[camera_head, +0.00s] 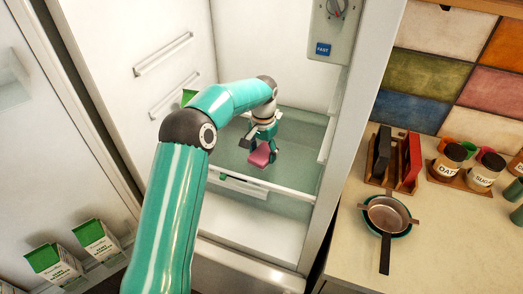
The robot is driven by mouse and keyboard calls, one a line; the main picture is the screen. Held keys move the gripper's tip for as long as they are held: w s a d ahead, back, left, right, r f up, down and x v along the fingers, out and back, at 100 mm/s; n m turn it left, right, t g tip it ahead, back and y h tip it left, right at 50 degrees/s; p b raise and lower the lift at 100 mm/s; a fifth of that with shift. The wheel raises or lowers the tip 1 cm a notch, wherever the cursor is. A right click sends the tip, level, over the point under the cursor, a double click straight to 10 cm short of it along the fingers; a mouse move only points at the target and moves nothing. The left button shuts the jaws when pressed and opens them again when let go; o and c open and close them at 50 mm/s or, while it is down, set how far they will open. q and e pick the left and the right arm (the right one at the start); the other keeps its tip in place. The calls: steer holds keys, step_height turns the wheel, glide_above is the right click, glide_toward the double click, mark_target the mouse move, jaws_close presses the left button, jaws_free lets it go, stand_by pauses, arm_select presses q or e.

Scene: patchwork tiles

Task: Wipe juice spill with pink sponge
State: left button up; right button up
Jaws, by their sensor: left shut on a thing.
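A pink sponge (262,155) is in the grip of my left gripper (263,143), inside the open fridge. The gripper is shut on the sponge, which hangs just over or against the glass shelf (296,150); I cannot tell if it touches. No juice spill can be made out on the shelf. Part of the shelf is hidden behind my left arm. My right gripper is not in view.
A green-topped carton (188,97) stands partly behind my left arm. The open fridge door at left holds two milk-type cartons (97,240). The counter (345,250) at right carries a pan (387,215), a rack and jars (449,159).

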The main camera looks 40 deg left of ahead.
mark_target(263, 152)
arm_select(q)
step_height(263, 152, up, 4)
steer(key=p, duration=0.3)
steer(key=shift+r+p, duration=0.15)
steer(key=shift+p, duration=0.15)
steer(key=shift+r, duration=0.8)
steer(key=shift+r, duration=0.15)
steer(key=shift+r, duration=1.4)
